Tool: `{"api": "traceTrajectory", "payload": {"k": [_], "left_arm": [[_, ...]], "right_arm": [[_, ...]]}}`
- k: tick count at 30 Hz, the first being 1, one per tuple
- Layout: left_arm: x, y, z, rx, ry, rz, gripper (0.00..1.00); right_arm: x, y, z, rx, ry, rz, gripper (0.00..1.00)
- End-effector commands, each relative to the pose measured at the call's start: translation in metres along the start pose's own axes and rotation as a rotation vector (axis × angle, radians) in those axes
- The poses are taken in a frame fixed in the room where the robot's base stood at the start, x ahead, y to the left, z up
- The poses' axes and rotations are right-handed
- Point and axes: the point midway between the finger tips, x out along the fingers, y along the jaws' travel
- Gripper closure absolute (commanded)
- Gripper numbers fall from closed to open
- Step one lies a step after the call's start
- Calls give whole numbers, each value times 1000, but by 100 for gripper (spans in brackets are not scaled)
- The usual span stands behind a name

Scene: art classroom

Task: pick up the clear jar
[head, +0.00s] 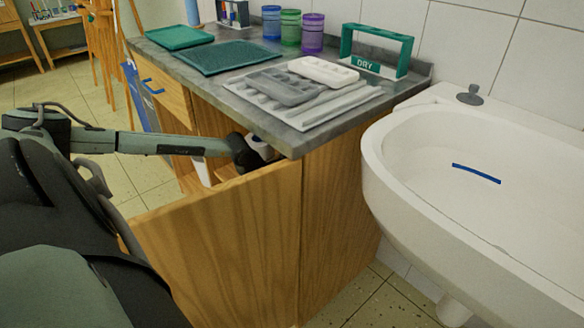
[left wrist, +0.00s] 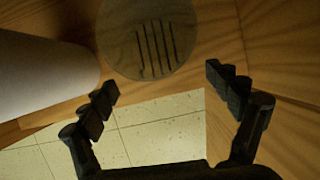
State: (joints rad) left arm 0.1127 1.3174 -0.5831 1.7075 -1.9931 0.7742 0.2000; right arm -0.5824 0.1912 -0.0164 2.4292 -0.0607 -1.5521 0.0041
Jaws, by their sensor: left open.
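In the left wrist view, a round, see-through shape with several dark lines (left wrist: 150,38), which looks like the clear jar, is at the top centre against wood. My left gripper (left wrist: 162,82) is open and empty. Its fingertips are apart, one on either side below the round shape, and do not appear to touch it. In the head view my left arm reaches into the open cabinet (head: 235,205) under the counter. The fingers and the jar are hidden there by the counter and the cabinet door. My right gripper is not in view.
A white cylinder (left wrist: 40,72) lies left of the round shape, close to the left finger. Wooden panels surround the gripper. The grey counter (head: 215,88) overhangs the arm, with trays and cups (head: 290,28) on it. A white sink (head: 400,190) is at the right.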

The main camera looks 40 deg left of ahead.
Motion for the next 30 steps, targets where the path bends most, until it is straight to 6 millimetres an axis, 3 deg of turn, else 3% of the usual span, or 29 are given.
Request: {"api": "traceTrajectory", "payload": {"k": [8,14,19,27,30], "left_arm": [[9,0,23,0,-2,0,10],[23,-1,50,-2,-2,-3,10],[45,0,46,0,1,-1,10],[49,0,46,1,1,1,10],[49,0,46,1,1,1,20]], "right_arm": [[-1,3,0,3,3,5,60],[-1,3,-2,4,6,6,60],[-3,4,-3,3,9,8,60],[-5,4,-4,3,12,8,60],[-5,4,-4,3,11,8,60]]}}
